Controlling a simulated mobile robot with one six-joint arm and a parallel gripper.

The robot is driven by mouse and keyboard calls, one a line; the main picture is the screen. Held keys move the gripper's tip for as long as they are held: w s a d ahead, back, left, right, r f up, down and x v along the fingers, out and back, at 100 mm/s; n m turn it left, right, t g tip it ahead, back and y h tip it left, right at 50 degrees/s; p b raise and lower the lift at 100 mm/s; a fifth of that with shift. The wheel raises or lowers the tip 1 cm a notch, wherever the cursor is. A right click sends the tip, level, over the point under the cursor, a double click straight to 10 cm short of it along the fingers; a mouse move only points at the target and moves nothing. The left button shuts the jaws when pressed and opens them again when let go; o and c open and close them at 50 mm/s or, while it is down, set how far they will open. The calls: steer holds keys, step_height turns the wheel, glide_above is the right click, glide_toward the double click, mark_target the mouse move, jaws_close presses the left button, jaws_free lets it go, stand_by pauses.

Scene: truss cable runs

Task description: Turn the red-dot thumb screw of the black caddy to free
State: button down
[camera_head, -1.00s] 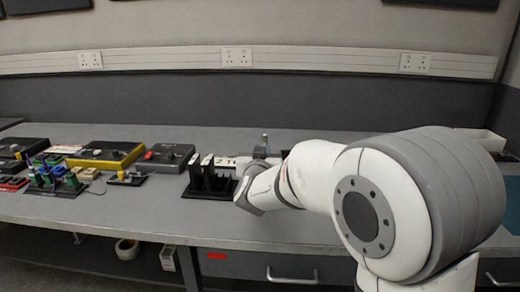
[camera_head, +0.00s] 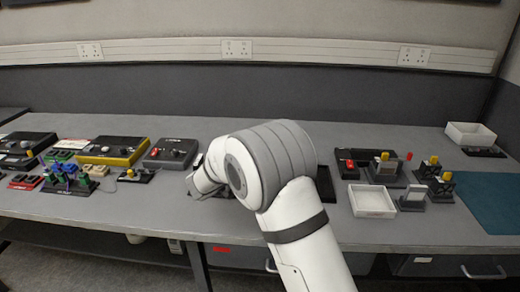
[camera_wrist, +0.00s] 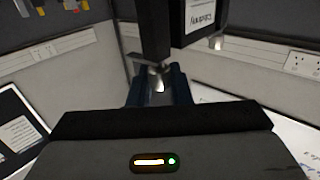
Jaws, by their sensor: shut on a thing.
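In the wrist view, my gripper (camera_wrist: 158,74) has its dark blue fingers closed on a small silver thumb screw (camera_wrist: 158,82). The screw sits at the end of a black upright part (camera_wrist: 154,30), which I take to be part of the black caddy. I see no red dot on it. To the right is another black block (camera_wrist: 197,22) with a white label whose lettering is turned over, and a second silver screw (camera_wrist: 216,43) beneath it. In the head view, my arm hides the gripper and most of the caddy area.
In the head view, a grey box (camera_head: 171,153) and a yellow-edged box (camera_head: 112,151) stand left of my arm. On the right are a white tray (camera_head: 371,201), several small fixtures, a white bin (camera_head: 470,135) and a teal mat (camera_head: 497,200).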

steer(key=shift+m+g+h, duration=0.3)
steer(key=shift+g, duration=0.1)
steer(key=c, duration=1.4)
jaws_free()
steer(key=shift+o, duration=0.2)
steer(key=shift+a, duration=0.1)
steer(key=v, duration=0.7)
steer(key=shift+s+a, duration=0.2)
steer(key=shift+s, duration=0.05)
steer(key=shift+r, duration=0.1)
